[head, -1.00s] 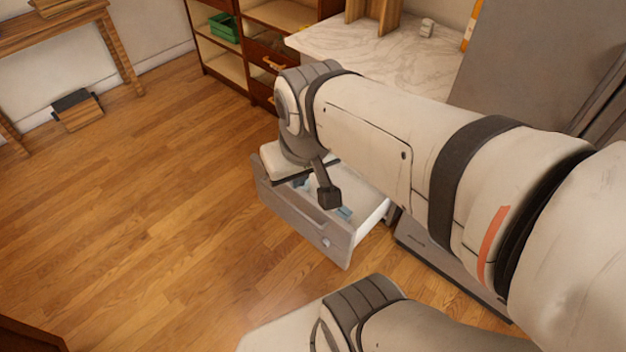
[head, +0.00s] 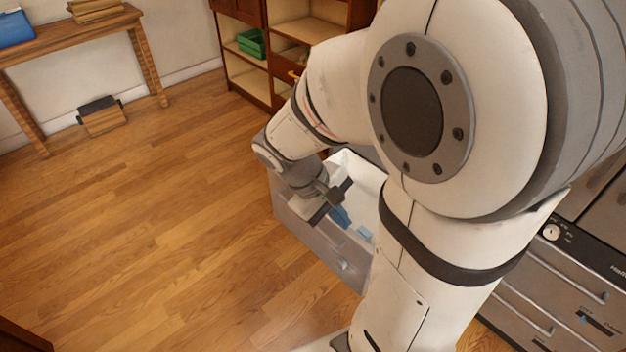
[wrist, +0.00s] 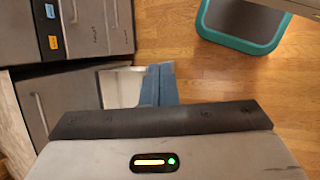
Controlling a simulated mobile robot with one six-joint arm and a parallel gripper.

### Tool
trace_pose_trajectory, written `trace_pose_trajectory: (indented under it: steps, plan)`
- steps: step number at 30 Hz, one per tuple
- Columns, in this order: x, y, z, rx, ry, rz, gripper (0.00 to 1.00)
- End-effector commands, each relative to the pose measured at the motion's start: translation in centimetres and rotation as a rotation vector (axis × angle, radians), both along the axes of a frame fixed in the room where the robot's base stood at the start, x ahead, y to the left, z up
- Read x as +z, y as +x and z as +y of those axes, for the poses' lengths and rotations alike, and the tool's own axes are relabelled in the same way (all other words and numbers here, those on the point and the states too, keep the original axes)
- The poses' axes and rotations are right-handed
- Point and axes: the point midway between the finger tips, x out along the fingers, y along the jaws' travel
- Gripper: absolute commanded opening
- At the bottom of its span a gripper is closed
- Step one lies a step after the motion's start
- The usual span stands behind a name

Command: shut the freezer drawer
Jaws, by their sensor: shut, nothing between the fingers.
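The freezer drawer (head: 308,232) stands open in the head view, with a grey front and a white interior. A pale blue item (head: 363,232) lies inside it. My gripper (head: 342,218) is over the drawer near its front wall, its blue fingers pointing down. In the wrist view the fingers (wrist: 158,84) are together with nothing between them, beside a white patch that looks like the drawer interior (wrist: 118,90). I cannot tell whether the fingers touch the drawer. My arm hides the drawer's right side and the freezer body.
Grey appliance fronts (head: 545,290) with handles are at the right. A wooden shelf unit (head: 285,45) holds a green bin (head: 252,43) behind the drawer. A teal-rimmed bin (wrist: 245,43) stands on the floor in the wrist view.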

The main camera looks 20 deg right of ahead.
Motion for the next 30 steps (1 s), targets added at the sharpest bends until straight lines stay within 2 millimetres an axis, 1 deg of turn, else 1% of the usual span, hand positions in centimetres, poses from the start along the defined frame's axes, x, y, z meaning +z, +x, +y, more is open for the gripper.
trace_pose_trajectory:
  steps: [1, 2, 3, 5, 6, 8, 9, 11, 12, 14, 15, 17, 18, 20, 21, 23, 24, 27, 30]
  plan:
    - [-4.1, 0.4, -0.7, 0.036, -0.055, 0.072, 0.0]
    - [-5.5, 0.7, -1.2, 0.059, -0.09, 0.111, 0.0]
    - [-7.2, 1.2, -1.8, 0.093, -0.136, 0.159, 0.0]
    - [-9.9, 1.9, -2.6, 0.143, -0.205, 0.232, 0.0]
    - [-11.6, 2.4, -3.2, 0.177, -0.251, 0.278, 0.0]
    - [-14.3, 3.2, -3.9, 0.234, -0.32, 0.346, 0.0]
    - [-16.2, 3.8, -4.3, 0.273, -0.366, 0.389, 0.0]
    - [-19.0, 4.8, -4.9, 0.334, -0.434, 0.449, 0.0]
    - [-20.9, 5.5, -5.2, 0.376, -0.478, 0.488, 0.0]
    - [-23.8, 6.5, -5.6, 0.443, -0.544, 0.545, 0.0]
    - [-25.9, 7.2, -5.8, 0.49, -0.587, 0.579, 0.0]
    - [-29.0, 8.3, -6.0, 0.561, -0.651, 0.627, 0.0]
    - [-31.3, 9.0, -6.0, 0.611, -0.691, 0.657, 0.0]
    - [-34.6, 10.0, -6.0, 0.689, -0.751, 0.698, 0.0]
    - [-36.8, 10.6, -5.9, 0.74, -0.789, 0.722, 0.0]
    - [-40.1, 11.4, -5.7, 0.816, -0.84, 0.752, 0.0]
    - [-42.1, 11.8, -5.6, 0.864, -0.87, 0.769, 0.0]
    - [-46.4, 12.7, -5.0, 0.97, -0.932, 0.798, 0.0]
    - [-49.3, 13.1, -4.6, 1.045, -0.972, 0.812, 0.0]
